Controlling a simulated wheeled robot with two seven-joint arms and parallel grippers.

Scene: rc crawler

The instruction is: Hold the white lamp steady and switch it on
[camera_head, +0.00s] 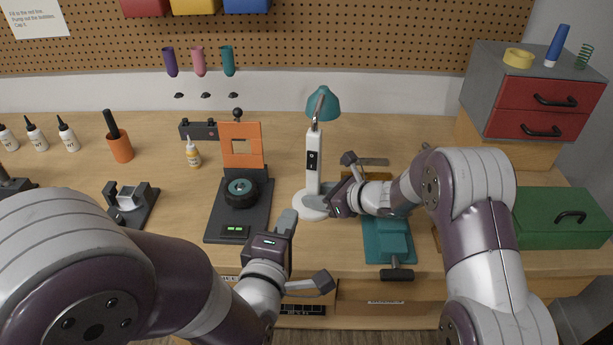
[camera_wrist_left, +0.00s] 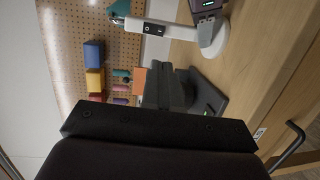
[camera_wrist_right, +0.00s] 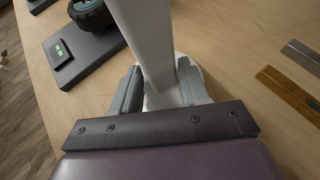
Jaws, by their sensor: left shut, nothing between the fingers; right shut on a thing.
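The white lamp (camera_head: 313,185) stands upright on the bench, with a round white base and a teal shade (camera_head: 323,102). A black switch panel (camera_head: 313,161) is on its post. The panel (camera_wrist_left: 154,29) also shows in the left wrist view. No glow from the lamp is visible. My right gripper (camera_head: 328,203) is shut on the lower post, just above the base. In the right wrist view the post (camera_wrist_right: 146,40) stands between its fingers. My left gripper (camera_head: 287,222) is shut and empty, in front and left of the lamp, apart from it.
A black stand with an orange panel (camera_head: 240,131) and a wheel (camera_head: 241,193) is close left of the lamp. A teal tool (camera_head: 388,240) lies right of it. A green box (camera_head: 562,218) and a red-drawer cabinet (camera_head: 545,95) are far right. A drawer handle (camera_head: 310,285) juts from the bench front.

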